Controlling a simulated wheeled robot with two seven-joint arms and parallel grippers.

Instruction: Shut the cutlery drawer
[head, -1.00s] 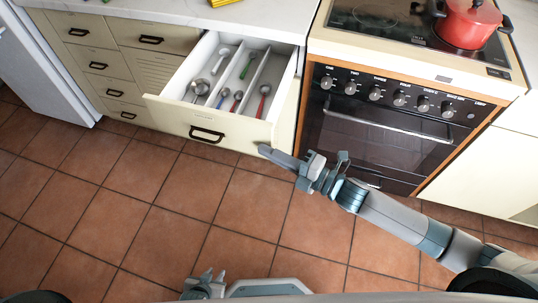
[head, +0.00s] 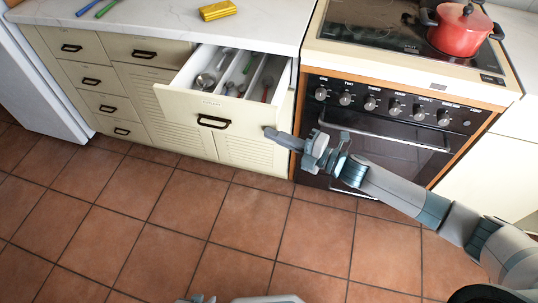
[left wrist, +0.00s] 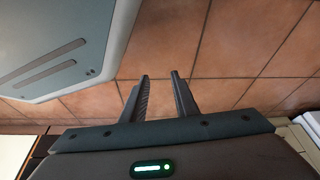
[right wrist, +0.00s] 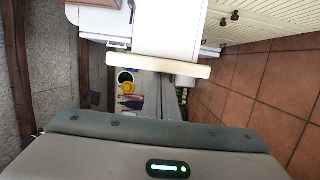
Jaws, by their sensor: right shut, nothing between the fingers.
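The cutlery drawer (head: 232,110) is partly open, its cream front standing out from the cabinet, with a dark handle (head: 213,122). Spoons and other cutlery (head: 206,80) lie in its white compartments. My right gripper (head: 269,132) is shut and empty at the right end of the drawer front; I cannot tell whether it touches. In the right wrist view the shut fingers (right wrist: 168,88) point at the cream drawer front (right wrist: 160,67). My left gripper (left wrist: 160,78) is open and empty over the floor, and barely shows at the bottom of the head view.
The oven (head: 375,130) stands right of the drawer, behind my right arm, with a red pot (head: 465,28) on its hob. A yellow object (head: 218,10) and blue and green utensils (head: 97,8) lie on the white counter (head: 150,15). The tiled floor in front is clear.

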